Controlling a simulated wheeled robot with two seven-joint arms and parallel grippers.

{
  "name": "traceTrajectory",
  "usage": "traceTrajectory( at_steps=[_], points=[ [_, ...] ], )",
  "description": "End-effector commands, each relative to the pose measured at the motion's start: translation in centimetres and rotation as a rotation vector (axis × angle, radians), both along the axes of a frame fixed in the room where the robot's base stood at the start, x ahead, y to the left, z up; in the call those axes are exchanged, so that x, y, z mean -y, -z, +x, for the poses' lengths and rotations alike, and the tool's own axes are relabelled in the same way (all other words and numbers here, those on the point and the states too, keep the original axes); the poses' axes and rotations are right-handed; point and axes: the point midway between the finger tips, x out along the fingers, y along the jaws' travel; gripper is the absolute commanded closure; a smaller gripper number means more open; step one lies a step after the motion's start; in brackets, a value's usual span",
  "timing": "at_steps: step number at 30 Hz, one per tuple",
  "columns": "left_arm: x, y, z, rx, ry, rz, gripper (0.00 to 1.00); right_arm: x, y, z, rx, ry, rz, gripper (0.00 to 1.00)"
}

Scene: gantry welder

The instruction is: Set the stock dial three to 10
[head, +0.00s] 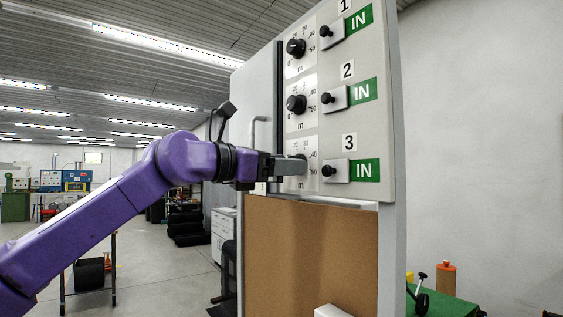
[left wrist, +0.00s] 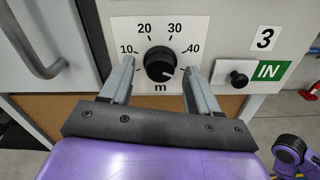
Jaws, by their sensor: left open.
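Stock dial three is a round black knob (left wrist: 160,63) on a white scale plate marked 10, 20, 30, 40 and "m", beside the label 3 (left wrist: 265,39). A small white mark on the knob points to the lower right, away from the 10 at the left. My left gripper (left wrist: 158,68) is open, with one finger on each side of the knob; I cannot tell whether either touches it.
A small black knob on a grey plate (head: 335,171) and a green IN sign (head: 365,170) sit right of dial three. A vertical handle (left wrist: 42,55) stands out from the cabinet at the left. A brown board (head: 310,255) lies below the panel.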

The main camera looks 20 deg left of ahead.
Motion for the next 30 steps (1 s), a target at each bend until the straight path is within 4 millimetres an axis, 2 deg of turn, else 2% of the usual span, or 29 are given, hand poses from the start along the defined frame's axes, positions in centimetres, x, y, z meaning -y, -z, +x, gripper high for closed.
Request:
traceTrajectory(
  at_steps=[1, 5, 6, 17, 30],
  points=[
    [0.0, 0.0, 0.0, 0.000, 0.000, 0.000, 0.49, 0.0, 0.0, 0.0, 0.000, 0.000, 0.000, 0.33],
    [0.0, 0.0, 0.0, 0.000, 0.000, 0.000, 0.91, 0.0, 0.0, 0.0, 0.000, 0.000, 0.000, 0.33],
    [0.0, 0.0, 0.0, 0.000, 0.000, 0.000, 0.95, 0.0, 0.0, 0.0, 0.000, 0.000, 0.000, 0.33],
    [0.0, 0.1, 0.0, -0.033, 0.000, -0.041, 0.95, 0.0, 0.3, 0.0, 0.000, 0.000, 0.000, 0.33],
    [0.0, 0.2, 0.0, -0.242, 0.000, -0.310, 0.95, 0.0, 1.9, 0.0, 0.000, 0.000, 0.000, 0.33]
  ],
)
